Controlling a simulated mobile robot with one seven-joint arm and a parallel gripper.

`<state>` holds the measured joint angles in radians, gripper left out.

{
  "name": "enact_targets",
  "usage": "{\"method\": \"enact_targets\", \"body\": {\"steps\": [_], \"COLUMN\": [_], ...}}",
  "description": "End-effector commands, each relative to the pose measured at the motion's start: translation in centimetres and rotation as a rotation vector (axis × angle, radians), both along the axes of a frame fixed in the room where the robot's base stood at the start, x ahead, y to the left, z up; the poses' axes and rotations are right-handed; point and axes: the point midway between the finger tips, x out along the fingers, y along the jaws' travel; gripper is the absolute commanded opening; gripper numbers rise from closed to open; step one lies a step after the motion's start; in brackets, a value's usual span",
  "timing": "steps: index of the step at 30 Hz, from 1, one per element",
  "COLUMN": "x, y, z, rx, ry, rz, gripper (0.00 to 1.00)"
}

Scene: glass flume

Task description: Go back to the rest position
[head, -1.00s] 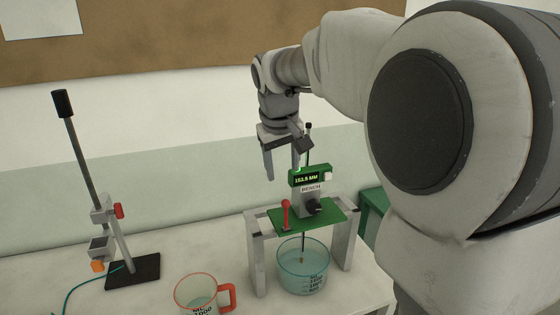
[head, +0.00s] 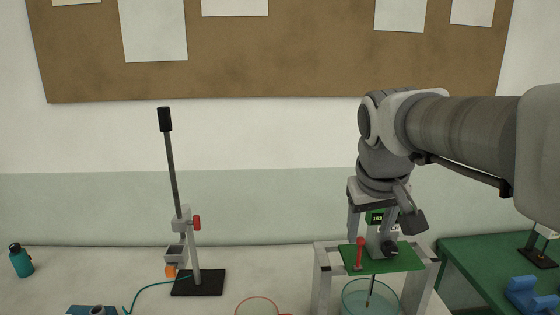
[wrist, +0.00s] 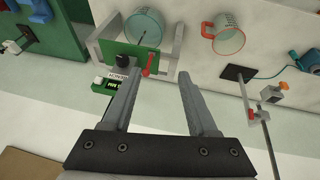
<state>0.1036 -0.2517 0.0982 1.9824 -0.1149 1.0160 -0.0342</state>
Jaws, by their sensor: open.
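The gauge has a small lit display (head: 377,218), a black knob (head: 390,248) and a red lever (head: 360,254). My gripper partly covers the gauge in the head view. A glass bowl of bluish liquid (head: 357,301) stands under the stand, with a thin probe reaching down into it.
A red-rimmed measuring jug (wrist: 229,40) stands beside the gauge stand. A rod stand on a black base (head: 198,283) with a teal cable is to the left. A teal bottle (head: 21,262) is at far left. A green table (head: 470,260) with a blue object is at right.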

Motion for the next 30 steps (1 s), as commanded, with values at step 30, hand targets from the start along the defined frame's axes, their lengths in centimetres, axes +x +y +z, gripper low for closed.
{"method": "enact_targets", "body": {"steps": [30], "x": [-14.5], "y": [2.2], "z": [-8.4], "rx": [0.153], "ry": [-0.1], "rz": [-0.035], "gripper": [0.59]}}
